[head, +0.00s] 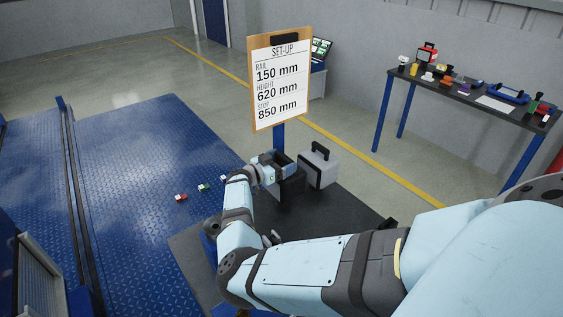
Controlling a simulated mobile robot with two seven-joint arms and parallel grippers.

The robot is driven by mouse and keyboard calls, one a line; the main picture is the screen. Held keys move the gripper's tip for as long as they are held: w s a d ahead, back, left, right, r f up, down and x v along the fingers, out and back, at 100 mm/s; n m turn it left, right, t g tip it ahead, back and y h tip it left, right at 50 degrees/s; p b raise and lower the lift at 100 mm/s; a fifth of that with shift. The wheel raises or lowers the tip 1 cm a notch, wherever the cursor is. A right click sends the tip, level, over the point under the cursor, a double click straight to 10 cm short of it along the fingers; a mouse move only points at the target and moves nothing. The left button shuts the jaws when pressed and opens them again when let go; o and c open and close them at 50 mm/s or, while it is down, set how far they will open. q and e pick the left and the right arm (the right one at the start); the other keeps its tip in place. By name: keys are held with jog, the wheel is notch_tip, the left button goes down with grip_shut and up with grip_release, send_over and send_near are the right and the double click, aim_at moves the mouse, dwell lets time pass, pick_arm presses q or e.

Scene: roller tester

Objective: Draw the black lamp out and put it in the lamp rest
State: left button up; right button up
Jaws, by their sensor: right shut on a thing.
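My right arm reaches in from the right, and its gripper (285,167) is at a black, box-like body (292,190) on the dark mat. The gripper is shut on a dark thing, but fingertips and grasp are small and partly hidden. I cannot tell for sure that this thing is the black lamp, and I cannot single out the lamp or the lamp rest. My left gripper is not in view.
A grey case (327,173) with a black handle stands just right of my gripper. Behind is a set-up board (280,80) on a blue post. Small coloured pieces (181,197) lie on the blue plate at left. A bench (455,92) with many items stands at back right.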

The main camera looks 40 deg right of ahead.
pick_arm(q)
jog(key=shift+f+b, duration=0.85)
jog(key=shift+b, duration=0.05)
pick_arm(e)
jog(key=shift+f, duration=1.25)
jog(key=o, duration=1)
